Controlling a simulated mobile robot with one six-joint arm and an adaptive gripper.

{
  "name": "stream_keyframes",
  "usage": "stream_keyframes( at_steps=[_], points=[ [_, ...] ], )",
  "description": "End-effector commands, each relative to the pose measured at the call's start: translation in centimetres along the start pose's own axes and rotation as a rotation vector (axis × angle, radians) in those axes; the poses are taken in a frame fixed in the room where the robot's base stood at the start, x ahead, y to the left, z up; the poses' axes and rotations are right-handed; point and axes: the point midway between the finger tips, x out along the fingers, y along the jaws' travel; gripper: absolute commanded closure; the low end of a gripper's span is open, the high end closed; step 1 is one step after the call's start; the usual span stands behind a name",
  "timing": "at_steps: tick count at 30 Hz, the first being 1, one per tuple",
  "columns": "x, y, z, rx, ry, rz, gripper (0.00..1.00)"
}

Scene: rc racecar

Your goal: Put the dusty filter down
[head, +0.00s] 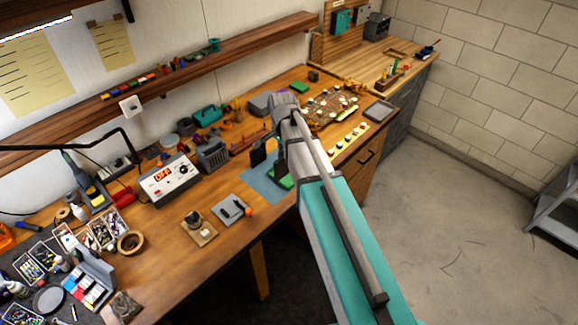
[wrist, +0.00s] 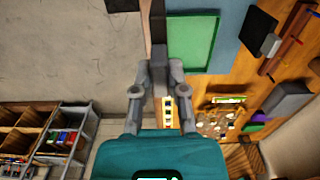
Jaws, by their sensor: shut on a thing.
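My gripper (wrist: 160,72) is shut on a thin slab (wrist: 157,28), seen nearly edge-on with a brown face and dark edge; I take it to be the dusty filter. In the head view my gripper (head: 277,146) is over the front edge of the workbench, by a blue mat (head: 258,188). A green tray-like piece (wrist: 204,42) lies on the mat, just right of the slab in the wrist view. The arm hides part of it in the head view. I cannot tell whether the slab touches anything below.
A board with coloured parts (head: 330,108) lies beyond. Open floor (head: 440,220) is right of the bench. The wrist view shows wooden bins (wrist: 40,130) at lower left.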

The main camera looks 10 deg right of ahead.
Motion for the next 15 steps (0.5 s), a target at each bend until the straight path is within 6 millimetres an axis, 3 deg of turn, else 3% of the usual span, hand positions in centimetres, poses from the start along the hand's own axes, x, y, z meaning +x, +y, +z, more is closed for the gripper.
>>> stream_keyframes(
  at_steps=[15],
  points=[
    [0.69, -0.76, -0.91, 0.000, 0.000, 0.000, 1.00]
  ],
)
